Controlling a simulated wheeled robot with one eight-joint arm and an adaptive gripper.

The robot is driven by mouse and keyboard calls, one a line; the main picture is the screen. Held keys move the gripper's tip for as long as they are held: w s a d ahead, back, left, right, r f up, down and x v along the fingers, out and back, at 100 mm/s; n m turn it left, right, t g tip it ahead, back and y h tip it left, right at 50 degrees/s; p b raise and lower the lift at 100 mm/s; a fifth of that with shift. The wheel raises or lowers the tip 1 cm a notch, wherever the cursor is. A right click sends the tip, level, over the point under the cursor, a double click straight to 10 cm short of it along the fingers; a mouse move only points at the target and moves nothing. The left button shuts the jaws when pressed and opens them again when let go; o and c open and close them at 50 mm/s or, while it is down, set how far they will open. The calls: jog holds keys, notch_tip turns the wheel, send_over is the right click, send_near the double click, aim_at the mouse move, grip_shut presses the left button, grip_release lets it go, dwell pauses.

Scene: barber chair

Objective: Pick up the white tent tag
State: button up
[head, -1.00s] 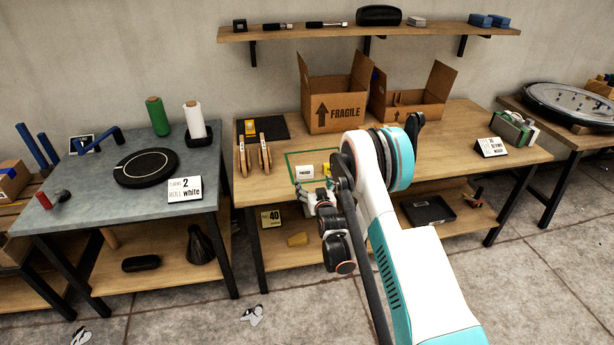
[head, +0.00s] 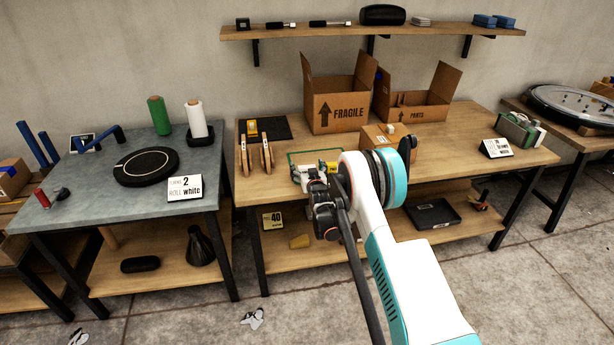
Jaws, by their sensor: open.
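The small white tent tag (head: 299,174) stands near the front edge of the middle wooden bench, inside a green outlined rectangle. My gripper (head: 313,178) is open and right at the tag, in front of it and over its right part. The gripper covers much of the tag, and I cannot tell whether the fingers touch it. A small yellow item (head: 333,167) lies just right of the gripper.
Open cartons (head: 335,112) stand at the back of the bench (head: 440,165). A closed carton (head: 375,138) sits behind my arm. Wooden-handled items (head: 255,158) stand left of the rectangle. A larger white sign (head: 185,188) stands on the grey table (head: 100,190).

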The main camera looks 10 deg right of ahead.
jog(key=shift+w, duration=0.1)
jog(key=c, duration=0.9)
jog(key=shift+r, duration=0.1)
